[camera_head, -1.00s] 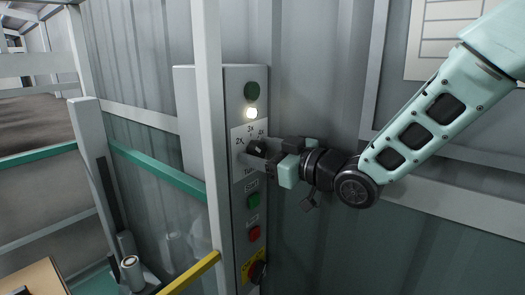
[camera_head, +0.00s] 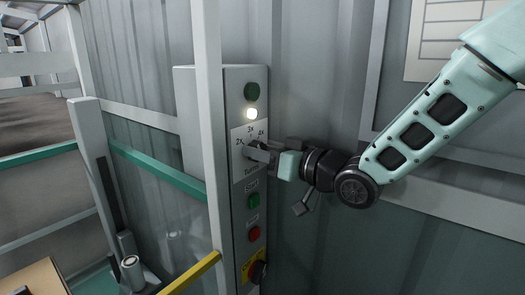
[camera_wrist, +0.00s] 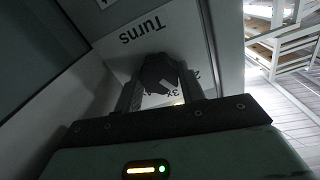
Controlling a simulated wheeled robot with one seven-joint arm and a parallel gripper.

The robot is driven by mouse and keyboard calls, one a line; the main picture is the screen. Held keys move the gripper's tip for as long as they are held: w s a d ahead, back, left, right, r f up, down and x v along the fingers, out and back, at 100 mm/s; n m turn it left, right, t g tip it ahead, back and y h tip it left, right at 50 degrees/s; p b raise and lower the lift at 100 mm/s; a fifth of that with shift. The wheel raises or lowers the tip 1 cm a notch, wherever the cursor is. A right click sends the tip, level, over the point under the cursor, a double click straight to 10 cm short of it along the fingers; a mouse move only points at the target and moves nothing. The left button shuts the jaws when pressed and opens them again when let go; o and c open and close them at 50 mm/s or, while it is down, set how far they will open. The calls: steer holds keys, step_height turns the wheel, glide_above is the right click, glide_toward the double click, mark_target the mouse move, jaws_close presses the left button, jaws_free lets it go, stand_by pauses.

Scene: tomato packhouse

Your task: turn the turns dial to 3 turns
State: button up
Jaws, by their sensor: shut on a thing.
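The turns dial is a black knob (camera_wrist: 158,70) on a white label plate (camera_head: 239,170) marked 2x, 3x and 4x, with "Turns" below. My gripper (camera_head: 258,152) reaches it from the right, and its fingers mostly hide the knob in the head view. In the wrist view my gripper (camera_wrist: 160,90) has one finger on each side of the knob and is shut on it. A pale pointer mark on the knob shows between the fingers, on the side near the 3x print; its exact alignment is hard to tell.
The grey control box (camera_head: 230,90) carries a lit white lamp (camera_head: 251,113), a dark green lamp above it, a green button (camera_head: 253,201), a red button (camera_head: 254,233) and a red knob on yellow (camera_head: 258,271). A pale upright post (camera_head: 208,120) stands close left.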

steer(key=m+p, duration=0.1)
steer(key=m, duration=0.4)
steer(key=shift+w+d+p, duration=0.1)
steer(key=shift+p, duration=0.25)
steer(key=shift+m, duration=0.3)
steer(key=o, duration=1)
steer(key=b+v, duration=0.9)
steer(key=v, duration=0.8)
steer(key=shift+d+f, duration=0.15)
steer(key=shift+d, duration=0.05)
